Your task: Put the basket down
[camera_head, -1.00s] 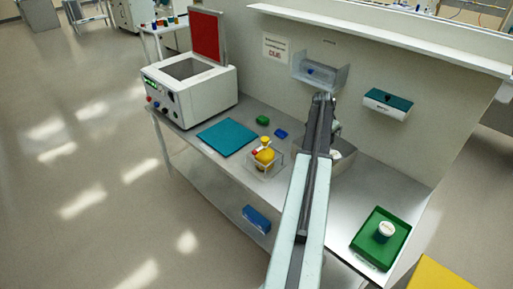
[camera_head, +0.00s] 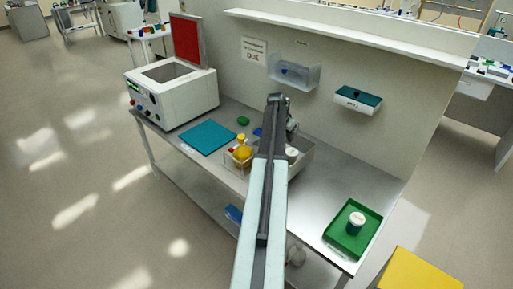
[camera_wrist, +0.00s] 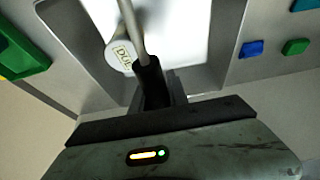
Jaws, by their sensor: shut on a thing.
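A grey open basket (camera_head: 305,159) is at the back middle of the bench, partly hidden behind my arm. A white lidded jar (camera_head: 292,153) is inside it. In the wrist view, the basket's grey wall (camera_wrist: 203,85) surrounds a bright floor, with the labelled jar (camera_wrist: 119,55) lying across the view. My gripper (camera_head: 292,128) is over the basket. In the wrist view, my gripper (camera_wrist: 150,75) is shut on a thin grey bar, which looks like the basket's handle. I cannot tell whether the basket's underside touches the bench.
A teal mat (camera_head: 208,137) and white machine (camera_head: 170,95) lie farther left. A green tray (camera_head: 335,240) with a jar is at the right end. Bare bench lies between basket and tray.

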